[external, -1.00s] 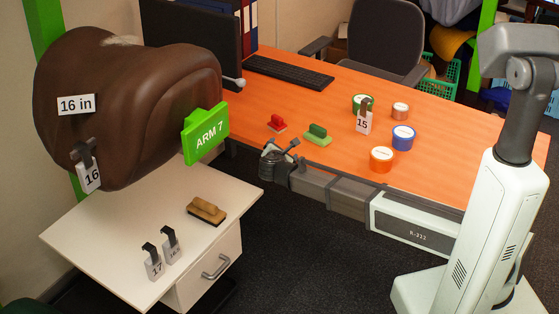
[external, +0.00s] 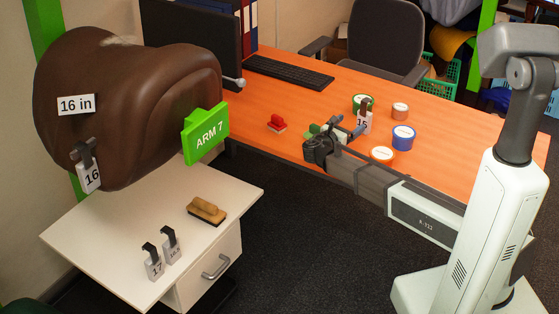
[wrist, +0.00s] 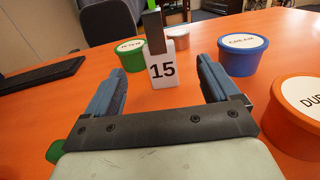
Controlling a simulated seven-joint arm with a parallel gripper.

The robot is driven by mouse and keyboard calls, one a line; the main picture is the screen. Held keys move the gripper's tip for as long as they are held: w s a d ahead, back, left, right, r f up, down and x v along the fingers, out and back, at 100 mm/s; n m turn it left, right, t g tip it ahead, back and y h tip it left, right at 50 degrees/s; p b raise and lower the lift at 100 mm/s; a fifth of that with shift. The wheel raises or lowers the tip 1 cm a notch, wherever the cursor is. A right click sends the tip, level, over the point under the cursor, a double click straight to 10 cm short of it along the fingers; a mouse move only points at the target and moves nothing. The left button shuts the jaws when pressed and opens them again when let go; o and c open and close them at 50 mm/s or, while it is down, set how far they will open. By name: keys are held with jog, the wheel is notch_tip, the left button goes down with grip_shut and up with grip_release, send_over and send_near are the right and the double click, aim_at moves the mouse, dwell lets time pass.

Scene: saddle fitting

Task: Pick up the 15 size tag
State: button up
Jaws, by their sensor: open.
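The 15 size tag (external: 363,122) is a white block with a black number and a dark hook on top. It stands upright on the orange desk among the tubs. In the wrist view the tag (wrist: 162,71) shows ahead of my gripper, between the lines of the two fingers. My gripper (external: 347,129) is open and empty, low over the desk, just left of the tag in the external view. Its blue-grey fingers also show in the wrist view (wrist: 160,85), apart from the tag.
A green tub (wrist: 131,54), a blue tub (wrist: 242,54) and an orange tub (wrist: 297,112) stand around the tag, with a small copper-coloured tub (external: 399,111) behind. A red stamp (external: 277,123) and a partly hidden green one (external: 314,130) are to the left.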

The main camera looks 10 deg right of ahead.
aim_at(362, 116)
jog(key=x, duration=0.8)
jog(key=w+d, duration=0.1)
jog(key=w+d+f, duration=0.1)
jog(key=d, duration=0.1)
jog(key=shift+w, duration=0.4)
jog(key=shift+w+d, duration=0.3)
jog(key=shift+d, duration=0.15)
jog(key=c, duration=1.1)
